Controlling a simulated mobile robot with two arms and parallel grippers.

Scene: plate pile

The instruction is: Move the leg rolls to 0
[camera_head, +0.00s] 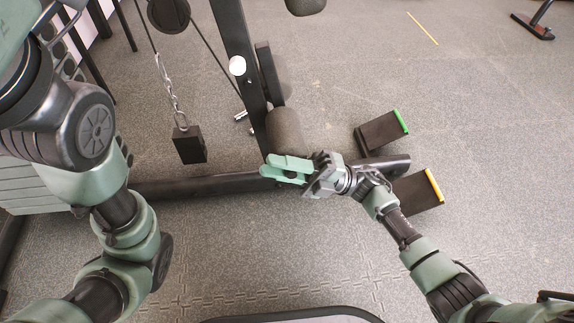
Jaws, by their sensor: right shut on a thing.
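A dark grey padded leg roll (286,128) sits at the lower end of the machine's slanted black post. Another padded roll (305,5) is cut off by the top edge. My right gripper (270,168) is at the near lower end of the lower roll, its green fingers closed on what looks like the leg roll assembly. The fingers hide the exact spot of contact. My left arm comes in at the left, and its gripper is out of the picture.
A black block (190,145) hangs on a chain left of the post. A black floor beam (215,184) runs under the machine. Two dark blocks, one with a green edge (384,130) and one with a yellow edge (417,192), are at the right. The upper right floor is mostly clear.

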